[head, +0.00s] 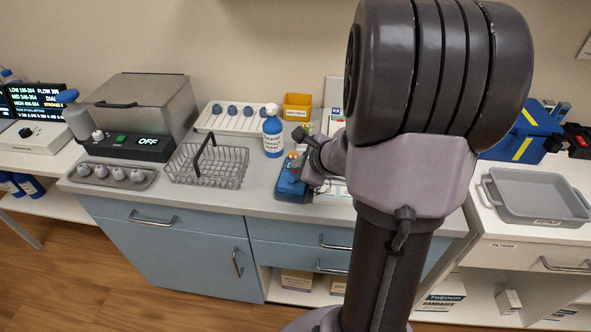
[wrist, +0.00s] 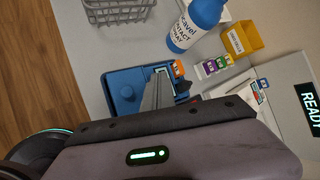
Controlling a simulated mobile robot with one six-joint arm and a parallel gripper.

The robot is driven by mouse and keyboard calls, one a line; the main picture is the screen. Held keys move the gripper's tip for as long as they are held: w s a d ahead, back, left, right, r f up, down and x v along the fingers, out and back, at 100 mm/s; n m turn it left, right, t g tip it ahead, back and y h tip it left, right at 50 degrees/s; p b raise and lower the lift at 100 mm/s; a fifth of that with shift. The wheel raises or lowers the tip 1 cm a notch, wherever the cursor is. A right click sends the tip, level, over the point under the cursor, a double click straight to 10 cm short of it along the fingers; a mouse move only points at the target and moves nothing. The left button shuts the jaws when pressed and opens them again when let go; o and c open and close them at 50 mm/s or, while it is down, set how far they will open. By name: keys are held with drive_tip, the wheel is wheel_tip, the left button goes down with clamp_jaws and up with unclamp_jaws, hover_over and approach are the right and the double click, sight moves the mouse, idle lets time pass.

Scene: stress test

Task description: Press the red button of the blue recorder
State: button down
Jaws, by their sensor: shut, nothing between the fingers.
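The blue recorder (head: 287,190) sits on the grey counter near its front edge, just right of the wire basket. It also shows in the wrist view (wrist: 123,98), with a round dark-blue knob on its left part. My gripper (wrist: 163,76) is shut and empty, its fingers reaching over the recorder's right part. In the head view my gripper (head: 303,172) is small and partly hidden by my own arm, at the recorder's right side. I cannot make out the red button; the fingers cover part of the recorder's top. Whether the fingertips touch the recorder I cannot tell.
A blue-labelled spray bottle (head: 273,136) stands behind the recorder, with a yellow bin (head: 297,107) further back. A wire basket (head: 207,166) is to the left. Small coloured boxes (wrist: 213,65) and papers lie close on the right. Little free room surrounds the recorder.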

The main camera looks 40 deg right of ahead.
drive_tip(key=shift+r+p, duration=0.7)
drive_tip(key=shift+r, duration=0.2)
drive_tip(key=shift+r, duration=0.1)
wheel_tip(320, 180, up, 5)
drive_tip(key=p, duration=0.4)
idle(0.4)
